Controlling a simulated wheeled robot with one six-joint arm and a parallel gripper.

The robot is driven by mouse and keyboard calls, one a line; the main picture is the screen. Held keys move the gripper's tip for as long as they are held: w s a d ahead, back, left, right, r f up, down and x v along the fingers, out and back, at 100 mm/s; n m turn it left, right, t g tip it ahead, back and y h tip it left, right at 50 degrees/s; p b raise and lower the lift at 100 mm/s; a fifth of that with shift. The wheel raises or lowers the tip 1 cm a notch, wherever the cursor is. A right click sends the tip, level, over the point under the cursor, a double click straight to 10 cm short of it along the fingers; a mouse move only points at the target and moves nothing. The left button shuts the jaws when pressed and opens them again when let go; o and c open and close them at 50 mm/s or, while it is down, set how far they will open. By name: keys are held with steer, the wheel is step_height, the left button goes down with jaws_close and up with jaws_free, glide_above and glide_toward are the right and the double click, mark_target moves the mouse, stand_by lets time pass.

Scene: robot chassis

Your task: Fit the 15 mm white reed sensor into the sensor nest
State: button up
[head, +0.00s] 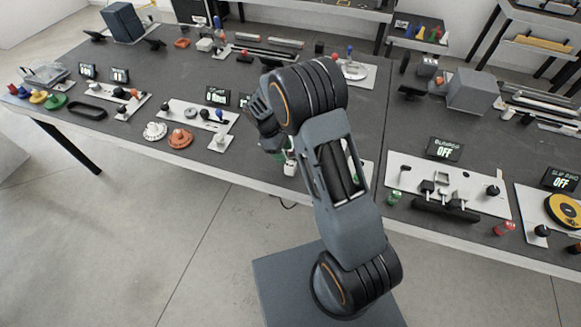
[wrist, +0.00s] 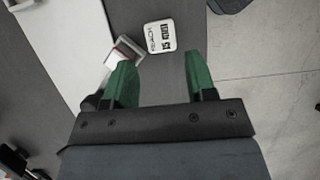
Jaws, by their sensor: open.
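A small white rounded block with black print (wrist: 160,36), which looks like the white reed sensor, lies on the dark table ahead of my gripper in the wrist view. A grey square frame (wrist: 133,43) beside it, at the edge of a white plate, may be the sensor nest. A white and red piece (wrist: 122,54) shows at that frame; I cannot tell whether it is seated in it. My gripper (wrist: 161,80) has green fingers, spread apart with nothing between them. In the head view my arm mostly hides the gripper (head: 281,157) and this work spot.
The table's front edge runs close to the right of the printed block, with bare floor (wrist: 270,85) beyond. The white plate (wrist: 60,35) lies to the left. In the head view, a plate with levers (head: 445,185) stands to the right, and another with knobs (head: 190,115) to the left.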

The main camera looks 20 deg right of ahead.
mark_target(290, 164)
steer(key=shift+p+x, duration=0.8)
steer(key=shift+x, duration=2.7)
steer(key=shift+a, duration=0.1)
steer(key=c, duration=0.7)
